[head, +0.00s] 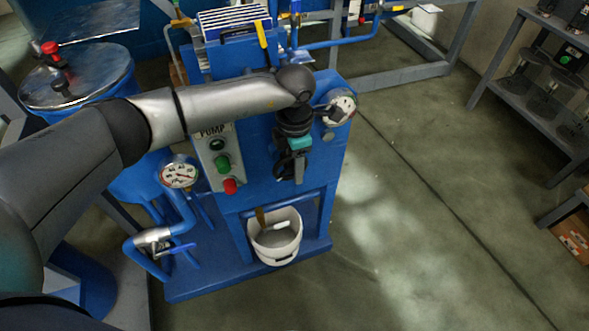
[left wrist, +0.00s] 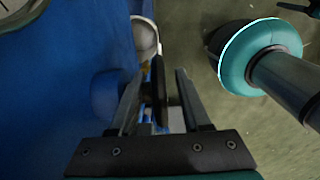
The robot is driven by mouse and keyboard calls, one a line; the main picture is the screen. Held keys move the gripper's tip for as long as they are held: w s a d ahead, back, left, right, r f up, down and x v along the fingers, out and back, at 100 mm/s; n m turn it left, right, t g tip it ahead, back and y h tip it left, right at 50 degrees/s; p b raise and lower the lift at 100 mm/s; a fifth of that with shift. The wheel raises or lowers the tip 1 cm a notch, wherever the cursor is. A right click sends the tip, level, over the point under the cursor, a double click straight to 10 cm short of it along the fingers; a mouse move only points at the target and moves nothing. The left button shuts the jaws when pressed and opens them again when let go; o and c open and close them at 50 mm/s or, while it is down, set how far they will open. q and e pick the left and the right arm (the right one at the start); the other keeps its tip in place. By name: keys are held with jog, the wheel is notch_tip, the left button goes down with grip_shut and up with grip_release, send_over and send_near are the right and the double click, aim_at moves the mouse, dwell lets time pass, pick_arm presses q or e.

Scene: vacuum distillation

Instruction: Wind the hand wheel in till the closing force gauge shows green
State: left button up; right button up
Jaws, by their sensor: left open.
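My left arm reaches across the blue machine from the left in the head view. Its gripper (head: 290,174) points down in front of the machine's front panel. In the left wrist view my left gripper (left wrist: 158,80) is open, with a dark, thin wheel, seemingly the hand wheel (left wrist: 157,95), seen edge-on between its fingers. I cannot tell whether the fingers touch it. In the head view the gripper and wrist largely hide the wheel. A round white gauge (head: 341,106) sits at the panel's upper right, partly covered; its needle and colour zone are too small to read. My right gripper is not in view.
A second gauge (head: 179,172) stands on a pipe left of the panel. The pump panel (head: 216,160) has a green and a red button. A white bucket (head: 275,238) stands below on the blue base. Shelves (head: 545,100) stand at far right; the floor between is clear.

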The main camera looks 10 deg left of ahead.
pick_arm(q)
jog(key=shift+f, duration=0.45)
jog(key=shift+c, duration=0.3)
grip_shut()
